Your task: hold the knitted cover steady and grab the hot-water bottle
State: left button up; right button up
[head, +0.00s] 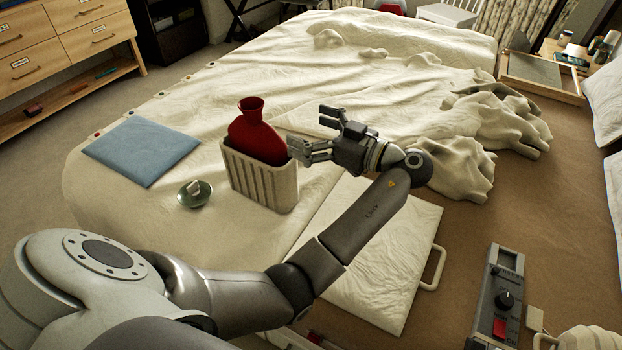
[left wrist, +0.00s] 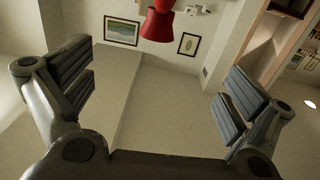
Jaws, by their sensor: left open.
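The red hot-water bottle (head: 262,128) stands upright, its lower part inside the cream ribbed cover (head: 262,184) on the bed. Its neck and upper body stick out of the top. In the left wrist view the bottle's flared red neck (left wrist: 158,24) shows at the top centre, beyond the fingertips. My left gripper (head: 309,131) is open and empty, just right of the bottle at about the height of its upper body. Its fingers point left towards the bottle, and I see no clear contact.
A blue folded cloth (head: 143,151) lies left of the cover. A small green dish (head: 194,194) with a pale item sits close in front. A white quilted panel with a handle (head: 372,250) lies right, a grey device (head: 499,300) lower right. Rumpled bedding (head: 470,140) lies behind my gripper.

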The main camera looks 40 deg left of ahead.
pick_arm(q)
jog(key=b, duration=0.6)
send_over(293, 184)
jog(key=d, duration=0.5)
notch_tip(293, 184, down, 8)
jog(key=f+b, duration=0.3)
jog(key=shift+w+a+f+b, duration=0.15)
jog(key=shift+w+f+b, duration=0.1)
jog(key=shift+f+b, duration=0.15)
jog(key=shift+f, duration=0.35)
jog(key=f, duration=0.4)
jog(key=f+b, duration=0.1)
jog(key=f, duration=0.2)
jog(key=shift+a, duration=0.25)
jog(key=a, duration=0.5)
jog(key=shift+s+a, duration=0.25)
jog(key=shift+a, duration=0.15)
jog(key=shift+a+r, duration=0.1)
jog(key=shift+a, duration=0.5)
pick_arm(e)
jog(key=w+r+t, duration=0.1)
jog(key=w+r, duration=0.5)
jog(key=r, duration=0.5)
jog(key=shift+a, duration=0.3)
pick_arm(q)
jog(key=shift+c, duration=0.3)
jog(key=c, duration=1.1)
